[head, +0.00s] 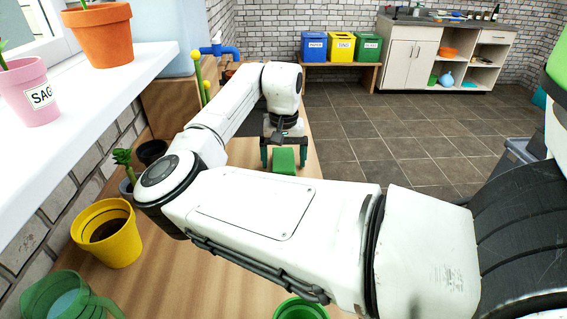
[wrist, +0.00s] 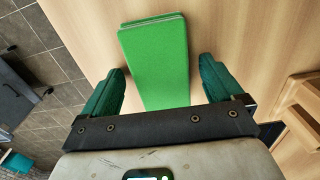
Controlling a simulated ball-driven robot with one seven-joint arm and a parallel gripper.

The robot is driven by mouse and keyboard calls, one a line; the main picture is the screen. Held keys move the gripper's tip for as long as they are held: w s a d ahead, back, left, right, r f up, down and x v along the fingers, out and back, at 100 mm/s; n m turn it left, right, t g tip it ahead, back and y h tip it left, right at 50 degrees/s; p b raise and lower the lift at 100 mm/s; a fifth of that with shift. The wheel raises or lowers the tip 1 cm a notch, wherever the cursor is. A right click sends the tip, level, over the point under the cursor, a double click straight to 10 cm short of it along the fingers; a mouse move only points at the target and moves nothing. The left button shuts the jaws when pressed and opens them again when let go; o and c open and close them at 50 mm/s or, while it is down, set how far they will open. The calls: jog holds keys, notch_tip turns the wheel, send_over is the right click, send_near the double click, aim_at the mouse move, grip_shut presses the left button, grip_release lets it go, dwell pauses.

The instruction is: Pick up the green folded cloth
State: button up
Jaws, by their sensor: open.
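The green folded cloth (head: 284,160) lies flat on the wooden bench top in the head view, right below my gripper (head: 284,157). In the wrist view the cloth (wrist: 157,62) is a long green rectangle with layered edges at its far end. My gripper (wrist: 161,88) is open, with one green finger on each side of the cloth's near part. Bare wood shows beside both fingers. I cannot tell how high the fingertips are above the bench. The cloth's near end is hidden behind the gripper's dark bar.
A windowsill with a pink pot (head: 31,92) runs along the left. Open floor (head: 400,130) lies to the right.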

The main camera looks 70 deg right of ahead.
jog(key=shift+c, duration=0.3)
jog(key=c, duration=1)
jog(key=shift+r, duration=0.1)
jog(key=shift+r, duration=0.6)
jog(key=s+a+r, duration=0.1)
jog(key=r, duration=0.1)
jog(key=s+a+r, duration=0.1)
jog(key=s+r, duration=0.1)
jog(key=r, duration=0.1)
jog(key=s+a+r, duration=0.1)
jog(key=r, duration=0.2)
jog(key=shift+s+a+r+p, duration=0.15)
jog(key=shift+s+r+p, duration=0.05)
jog(key=shift+s+p, duration=0.2)
jog(key=shift+c, duration=0.7)
jog(key=s+a+r, duration=0.3)
jog(key=s+a, duration=0.2)
jog(key=s, duration=0.1)
jog(key=shift+s+r+p, duration=0.15)
jog(key=shift+s+p, duration=0.1)
jog(key=shift+p, duration=0.15)
